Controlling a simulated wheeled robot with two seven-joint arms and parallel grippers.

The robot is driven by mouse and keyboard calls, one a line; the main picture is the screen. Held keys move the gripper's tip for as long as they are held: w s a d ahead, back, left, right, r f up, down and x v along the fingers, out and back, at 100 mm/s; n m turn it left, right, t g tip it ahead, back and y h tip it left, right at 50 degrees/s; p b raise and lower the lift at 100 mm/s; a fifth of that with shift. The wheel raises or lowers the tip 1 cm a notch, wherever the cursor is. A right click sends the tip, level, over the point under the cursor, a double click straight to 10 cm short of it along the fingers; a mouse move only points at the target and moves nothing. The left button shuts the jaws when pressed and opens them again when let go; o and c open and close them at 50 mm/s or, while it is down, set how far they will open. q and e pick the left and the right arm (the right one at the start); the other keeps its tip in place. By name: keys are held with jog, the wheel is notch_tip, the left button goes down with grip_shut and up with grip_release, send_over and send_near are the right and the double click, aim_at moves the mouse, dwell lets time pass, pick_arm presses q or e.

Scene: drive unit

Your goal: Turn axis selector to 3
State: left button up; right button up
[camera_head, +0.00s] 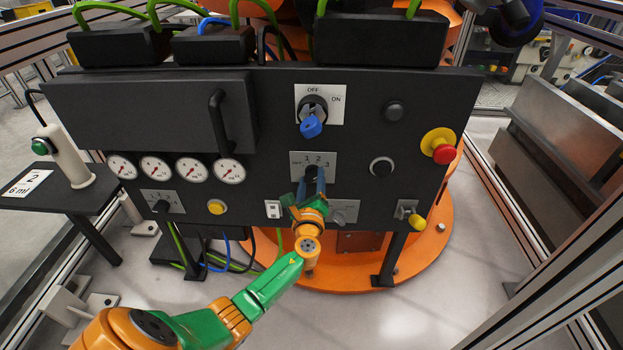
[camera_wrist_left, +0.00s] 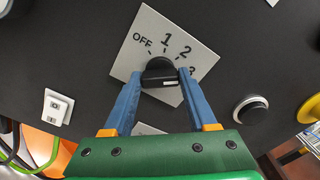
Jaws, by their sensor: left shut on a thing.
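The axis selector is a black rotary knob on a light plate (camera_head: 328,160) marked OFF, 1, 2 and 3. My left gripper (camera_head: 312,176) reaches up to it from below and hides most of the knob in the head view. In the left wrist view, the black knob (camera_wrist_left: 160,72) sits between the two blue fingers, which are shut on its sides. The plate looks tilted there, with OFF at the upper left and the 3 partly behind the right finger. I cannot tell clearly which mark the knob points to. My right gripper is not in view.
Several gauges (camera_head: 191,170) are left.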

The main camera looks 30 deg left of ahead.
pick_arm(q)
jog(key=shift+f+m, duration=0.1)
jog(key=shift+m, duration=0.5)
jog(key=o, duration=1.4)
jog(key=shift+c, duration=0.2)
jog(key=shift+s+d+p, duration=0.25)
jog(key=shift+s+p, duration=0.05)
jog(key=shift+p, duration=0.05)
jog(key=p+v, duration=0.1)
jog(key=v, duration=0.5)
jog(key=shift+s, duration=0.15)
jog(key=shift+d, duration=0.1)
